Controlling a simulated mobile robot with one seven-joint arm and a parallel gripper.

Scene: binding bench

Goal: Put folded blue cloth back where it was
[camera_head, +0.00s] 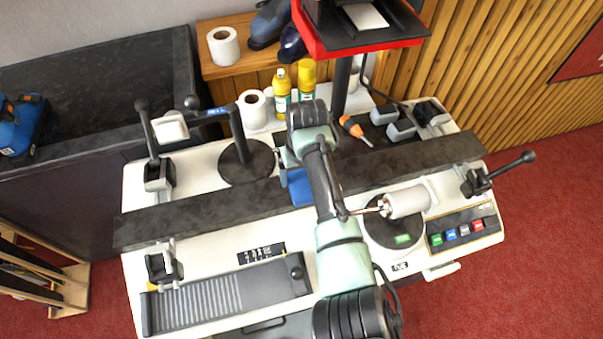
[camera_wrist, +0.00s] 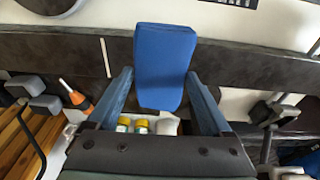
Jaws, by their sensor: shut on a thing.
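The folded blue cloth (camera_wrist: 165,55) is a thick blue block between the two fingers of my gripper (camera_wrist: 159,76) in the wrist view. My gripper is shut on it, and the cloth sticks out past the fingertips. In the head view the cloth (camera_head: 299,187) shows as a small blue patch over the long dark bar (camera_head: 220,206), just left of my arm. My arm hides part of the cloth and most of my gripper there. I cannot tell whether the cloth touches the bar.
The white bench (camera_head: 215,254) holds black clamps (camera_head: 158,178), a round dark base with a post (camera_head: 240,160), an orange screwdriver (camera_head: 354,128), yellow bottles (camera_head: 281,90), a white paper roll (camera_head: 252,108) and a white cylinder (camera_head: 408,201). A red-framed machine (camera_head: 375,43) rises behind.

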